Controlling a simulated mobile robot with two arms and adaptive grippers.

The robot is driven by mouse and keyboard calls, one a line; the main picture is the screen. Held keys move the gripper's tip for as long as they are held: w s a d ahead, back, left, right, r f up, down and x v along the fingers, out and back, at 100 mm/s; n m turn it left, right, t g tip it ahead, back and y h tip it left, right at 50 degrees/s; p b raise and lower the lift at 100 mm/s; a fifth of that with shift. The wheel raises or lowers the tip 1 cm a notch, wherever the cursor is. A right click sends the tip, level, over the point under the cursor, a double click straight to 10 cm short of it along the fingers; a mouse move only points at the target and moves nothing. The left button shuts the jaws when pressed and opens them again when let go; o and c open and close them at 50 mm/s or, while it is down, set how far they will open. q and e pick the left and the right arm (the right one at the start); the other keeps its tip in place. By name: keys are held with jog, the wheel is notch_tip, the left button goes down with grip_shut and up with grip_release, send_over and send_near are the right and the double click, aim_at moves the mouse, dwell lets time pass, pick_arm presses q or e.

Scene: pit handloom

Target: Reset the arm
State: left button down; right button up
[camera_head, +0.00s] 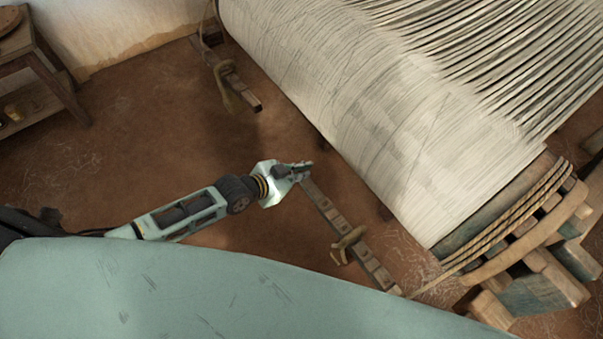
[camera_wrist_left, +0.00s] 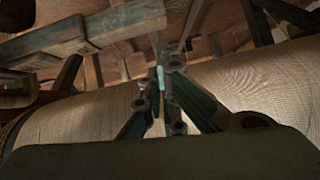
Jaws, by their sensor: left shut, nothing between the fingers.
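My left arm (camera_head: 185,212) comes in from the left in the head view, stretched out over the brown floor. Its left gripper (camera_head: 303,170) is shut and empty, close to the upper end of a notched wooden bar in the picture; I cannot tell whether they touch. In the left wrist view the left gripper's fingers (camera_wrist_left: 160,85) are together in front of the pale cloth roll. My right gripper is not in view.
The loom's cloth roll (camera_head: 370,110) fills the upper right, with a roped wooden end (camera_head: 525,225). The notched bar (camera_head: 345,235) has a rope loop. Another bar (camera_head: 232,82) lies farther back. A wooden stand (camera_head: 45,65) is at upper left. Floor (camera_head: 130,130) between is clear.

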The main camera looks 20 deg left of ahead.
pick_arm(q)
jog(key=a+v, duration=0.1)
jog(key=v, duration=0.9)
jog(key=s+a+f+n+g+y, duration=0.1)
jog(key=s+a+f+y, duration=0.15)
jog(key=f, duration=0.55)
jog(key=s+a+f+n+g+y, duration=0.15)
jog(key=s+a+f, duration=0.25)
jog(key=f, duration=0.5)
jog(key=s+a+f+n+g+y, duration=0.1)
jog(key=s+a+f+n, duration=0.15)
jog(key=f, duration=0.55)
jog(key=s+d+f+g, duration=0.1)
jog(key=s+f, duration=0.3)
jog(key=s, duration=0.4)
jog(key=s+d+f+g, duration=0.2)
jog(key=s+f, duration=0.3)
jog(key=s, duration=0.4)
jog(key=s+d+f+n+g+y, duration=0.1)
jog(key=s+d+f+g, duration=0.1)
jog(key=s, duration=0.7)
notch_tip(320, 180, down, 3)
jog(key=shift+s+d+r, duration=0.2)
jog(key=shift+s+d, duration=0.05)
jog(key=shift+d, duration=0.25)
